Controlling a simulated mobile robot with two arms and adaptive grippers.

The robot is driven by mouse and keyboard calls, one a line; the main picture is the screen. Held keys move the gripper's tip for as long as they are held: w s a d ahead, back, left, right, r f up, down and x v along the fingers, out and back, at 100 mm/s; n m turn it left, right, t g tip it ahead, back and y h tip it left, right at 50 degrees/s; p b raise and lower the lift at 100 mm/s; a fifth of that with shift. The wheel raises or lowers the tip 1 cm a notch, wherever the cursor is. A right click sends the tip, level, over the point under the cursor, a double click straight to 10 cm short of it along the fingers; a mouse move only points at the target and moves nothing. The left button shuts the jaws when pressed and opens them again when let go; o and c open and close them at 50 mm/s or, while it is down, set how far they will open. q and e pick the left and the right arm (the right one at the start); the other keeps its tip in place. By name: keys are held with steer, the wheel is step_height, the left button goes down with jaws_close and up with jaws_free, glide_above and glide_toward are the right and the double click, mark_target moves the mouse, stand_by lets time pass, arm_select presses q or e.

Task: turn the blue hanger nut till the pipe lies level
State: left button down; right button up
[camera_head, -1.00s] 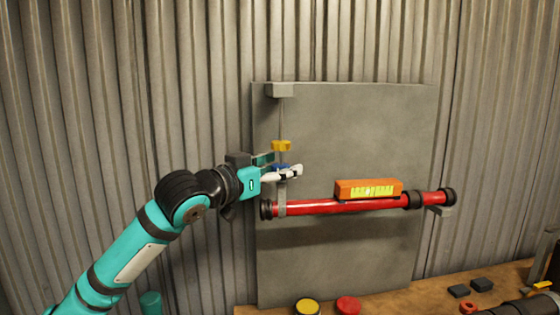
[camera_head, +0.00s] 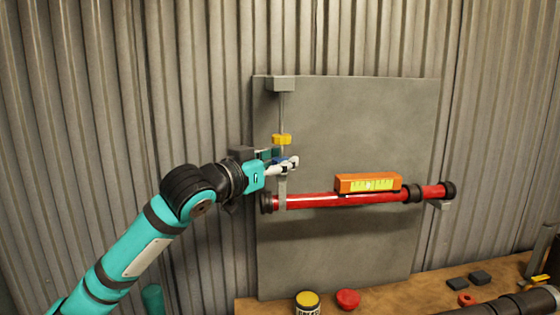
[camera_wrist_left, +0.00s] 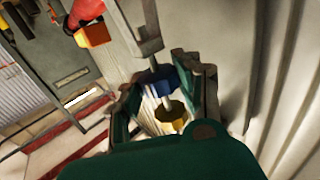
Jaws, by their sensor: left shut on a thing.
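The blue hanger nut (camera_head: 279,160) sits on a thin rod above the left end of the red pipe (camera_head: 330,199). My left gripper (camera_head: 286,165) is shut on this nut, which also shows between the fingers in the left wrist view (camera_wrist_left: 161,82). A grey strap (camera_head: 282,190) hangs below the nut and holds the pipe. The pipe's right end looks higher than its left end in the head view. An orange spirit level (camera_head: 368,183) lies on the pipe; its bubble is too small to read. My right gripper is not in view.
A yellow nut (camera_head: 281,139) is on the same rod, just above my fingers. A grey backing panel (camera_head: 350,120) stands behind the pipe. A wooden bench (camera_head: 390,293) below carries a yellow-lidded can (camera_head: 307,299), a red-topped item (camera_head: 348,298) and dark parts.

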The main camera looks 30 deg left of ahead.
arm_select(q)
steer(key=n+y, duration=0.1)
steer(key=n+y+p, duration=0.1)
steer(key=y, duration=0.1)
steer(key=n+y, duration=0.1)
steer(key=shift+d+y+p, duration=0.25)
steer(key=shift+y+p, duration=0.05)
steer(key=shift+p, duration=0.05)
steer(key=shift+a+n+y+p, duration=0.15)
steer(key=shift+n+y+p, duration=0.2)
steer(key=shift+n+y, duration=1.05)
steer(key=shift+m+y, duration=0.3)
steer(key=c, duration=0.9)
jaws_free()
steer(key=shift+o, duration=0.2)
steer(key=v, duration=0.7)
steer(key=shift+s, duration=0.25)
steer(key=shift+f, duration=0.1)
